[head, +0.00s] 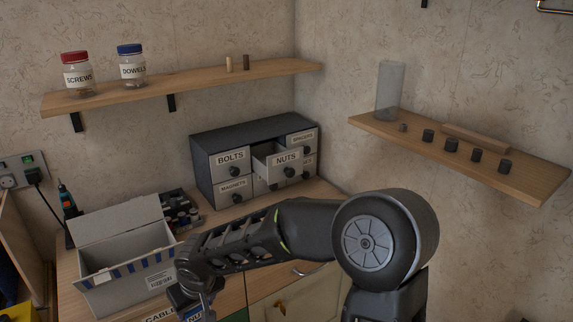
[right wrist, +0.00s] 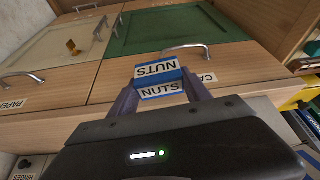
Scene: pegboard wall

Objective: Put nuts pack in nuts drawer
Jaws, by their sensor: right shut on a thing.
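The nuts pack (right wrist: 160,88), a small blue and white box lettered NUTS, is between the two fingers of my right gripper (right wrist: 161,92), which is shut on it. In the head view the right gripper (head: 193,298) is low at the bottom edge, in front of the workbench, and only part of the pack (head: 194,315) shows. The nuts drawer (head: 286,159) is pulled out of the dark drawer cabinet (head: 250,132), top row middle, up and to the right of the gripper. Its inside is only partly visible. My left gripper is not in view.
An open grey box (head: 130,268) with its lid up stands on the bench left of my right arm. A dark rack of small items (head: 181,212) sits behind it. Shelves with jars (head: 76,76) and dark cylinders (head: 451,145) are on the walls. Air before the nuts drawer looks clear.

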